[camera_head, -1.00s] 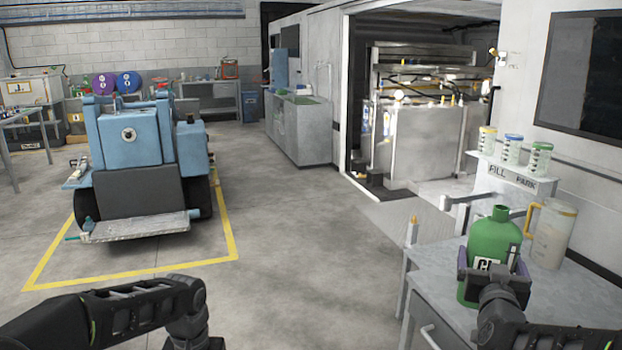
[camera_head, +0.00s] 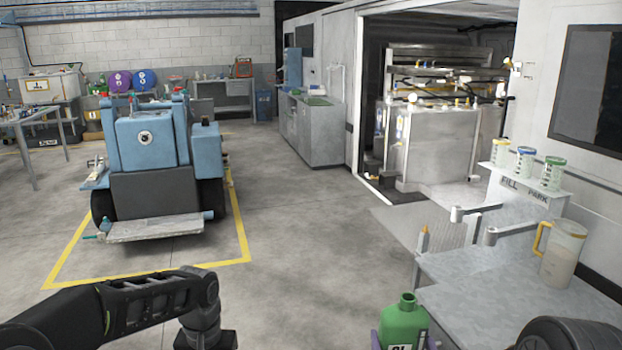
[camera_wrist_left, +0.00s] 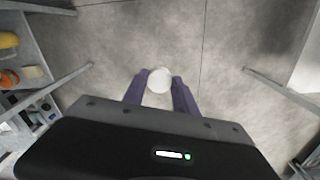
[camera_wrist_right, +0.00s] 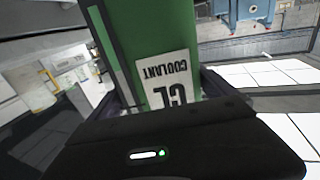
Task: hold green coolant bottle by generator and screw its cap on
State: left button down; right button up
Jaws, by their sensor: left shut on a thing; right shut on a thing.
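The green coolant bottle (camera_head: 404,322) stands upright at the bottom of the head view, left of the metal table, with its neck open and no cap on it. My right gripper (camera_wrist_right: 165,92) is shut around the bottle's body, and its label reads COOLANT in the right wrist view. My left gripper (camera_wrist_left: 160,82) is shut on a round white cap (camera_wrist_left: 159,80), with the floor below it. In the head view my left arm is at the lower left and its fingers are out of frame. The cap is hidden there.
The metal table (camera_head: 490,275) at the right bears a jug (camera_head: 562,255) and a rack with several small lidded cups (camera_head: 525,162). A blue machine (camera_head: 150,160) stands left on a yellow-marked bay. The floor between is open.

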dwell(0.3)
jog(key=shift+s+a+f+y, duration=0.15)
jog(key=shift+s+a+y, duration=0.05)
jog(key=shift+a+y, duration=0.1)
jog(key=s+a+f+n+g+y, duration=0.4)
jog(key=s+a+f+n+y, duration=0.2)
jog(key=a, duration=0.9)
jog(key=s+n+y, duration=0.2)
jog(key=s+y, duration=0.2)
jog(key=y, duration=0.1)
jog(key=shift+f, duration=0.2)
jog(key=shift+d, duration=0.15)
